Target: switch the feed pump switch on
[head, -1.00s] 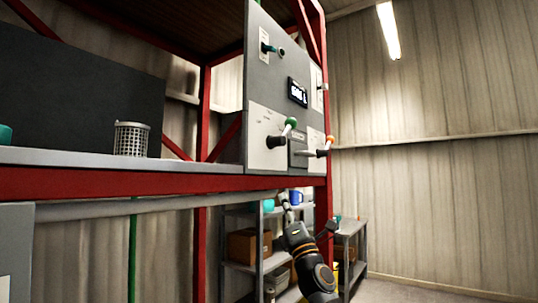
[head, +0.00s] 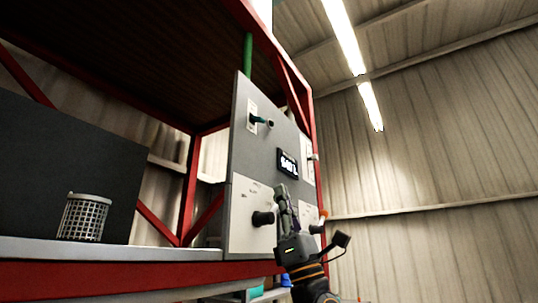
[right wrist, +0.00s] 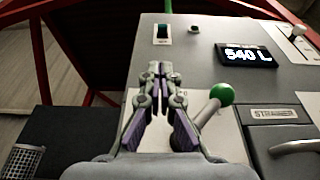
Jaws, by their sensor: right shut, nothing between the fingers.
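My right gripper (head: 281,190) is shut and empty in front of the panel, below the switch. In the right wrist view its fingertips (right wrist: 160,68) point up toward the switch, apart from it in the picture. My left gripper is not in view.
A lever with a green knob (right wrist: 222,94) stands out beside my right fingers. An orange-knobbed lever (head: 323,214) is further right. A lit display (right wrist: 247,55) reads 540 L. A wire basket (head: 83,218) stands on the shelf at left; red frame posts surround the panel.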

